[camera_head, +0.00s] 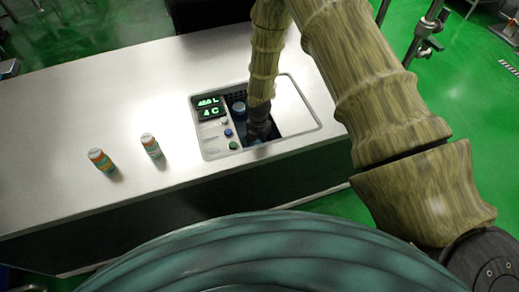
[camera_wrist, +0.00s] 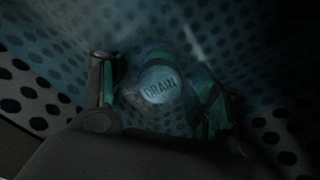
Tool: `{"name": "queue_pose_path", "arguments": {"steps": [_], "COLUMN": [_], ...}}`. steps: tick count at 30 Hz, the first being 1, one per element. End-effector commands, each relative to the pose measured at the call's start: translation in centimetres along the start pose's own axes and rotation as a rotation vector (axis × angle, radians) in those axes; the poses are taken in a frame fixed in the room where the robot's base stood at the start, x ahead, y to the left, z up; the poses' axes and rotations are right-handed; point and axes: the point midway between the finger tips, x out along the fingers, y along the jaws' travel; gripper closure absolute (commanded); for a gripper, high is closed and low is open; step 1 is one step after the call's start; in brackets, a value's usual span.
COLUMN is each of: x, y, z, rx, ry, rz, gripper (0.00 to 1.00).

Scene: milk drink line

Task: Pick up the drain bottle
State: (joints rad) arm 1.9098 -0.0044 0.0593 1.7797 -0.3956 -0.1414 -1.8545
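The drain bottle (camera_wrist: 160,85) is in the wrist view, in dim light. It looks bluish and clear, with a round pale face marked DRAIN. My gripper (camera_wrist: 155,72) has one dark finger on each side of it, with green inner faces. The fingers stand apart. A small gap shows on the left; on the right, I cannot tell whether the finger touches the bottle. In the head view my gripper (camera_head: 258,128) reaches down into the counter's opening, its fingertips hidden. A blue round-topped object (camera_head: 239,107) shows there; I cannot tell whether it is the drain bottle.
Perforated walls (camera_wrist: 35,95) surround the gripper closely. The control panel (camera_head: 211,122) has a green display and several buttons beside the opening. Two small orange-and-green bottles stand left on the counter (camera_head: 90,110): one nearer the panel (camera_head: 151,145), one farther left (camera_head: 102,160).

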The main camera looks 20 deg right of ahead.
Motion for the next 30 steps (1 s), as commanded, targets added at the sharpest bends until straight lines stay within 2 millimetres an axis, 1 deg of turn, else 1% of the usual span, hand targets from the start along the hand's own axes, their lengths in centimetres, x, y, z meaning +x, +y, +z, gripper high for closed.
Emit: {"name": "queue_pose_path", "arguments": {"steps": [1, 7, 11, 12, 20, 25, 30], "x": [0.0, 0.0, 0.0, 0.0, -0.3, -1.9, -4.4], "y": [0.0, 0.0, 0.0, 0.0, 0.0, 0.0, 0.1], "z": [0.0, 0.0, 0.0, 0.0, 0.1, 0.1, 0.1], "rx": [0.000, 0.000, 0.000, 0.000, 0.001, 0.000, 0.000], "ry": [0.000, 0.000, 0.000, 0.000, 0.000, -0.001, -0.002], "rz": [0.000, 0.000, 0.000, 0.000, 0.000, 0.001, 0.002], "gripper": [0.54, 0.90, 0.91, 0.96, 0.96, 0.96, 0.96]}}
